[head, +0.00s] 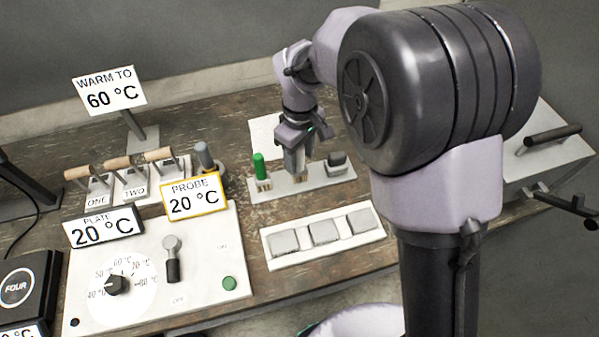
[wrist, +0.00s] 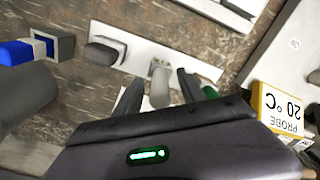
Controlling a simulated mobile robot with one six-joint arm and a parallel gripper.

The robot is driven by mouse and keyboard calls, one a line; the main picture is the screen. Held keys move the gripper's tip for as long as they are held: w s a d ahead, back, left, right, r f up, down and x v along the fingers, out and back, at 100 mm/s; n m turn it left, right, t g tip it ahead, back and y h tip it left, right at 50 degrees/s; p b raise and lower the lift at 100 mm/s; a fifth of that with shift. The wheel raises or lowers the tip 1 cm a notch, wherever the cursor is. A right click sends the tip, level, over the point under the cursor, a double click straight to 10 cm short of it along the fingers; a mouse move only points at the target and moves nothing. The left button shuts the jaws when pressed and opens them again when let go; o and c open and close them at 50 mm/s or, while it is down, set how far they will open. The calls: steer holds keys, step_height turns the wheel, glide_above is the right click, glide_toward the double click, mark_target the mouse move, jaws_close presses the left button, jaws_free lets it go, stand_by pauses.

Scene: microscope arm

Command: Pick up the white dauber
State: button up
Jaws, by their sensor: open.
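The white dauber (wrist: 160,88) stands in the middle of a pale rack (wrist: 135,62), and looks light grey in the wrist view. My gripper (wrist: 158,79) is open, with one finger on each side of the dauber. I cannot tell whether either finger touches it. In the head view my gripper (head: 297,165) is lowered over the middle of the rack (head: 318,180) and largely hides the dauber.
A green dauber (head: 259,167) stands left of my gripper and a dark-topped block (head: 337,162) right of it, both on the rack. A white tray with grey squares (head: 323,232) lies in front. The PROBE sign (head: 194,195) and control panel (head: 200,262) are to the left.

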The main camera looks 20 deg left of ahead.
step_height(320, 180, down, 2)
steer(key=shift+f, duration=0.1)
jaws_close()
steer(key=shift+r, duration=0.2)
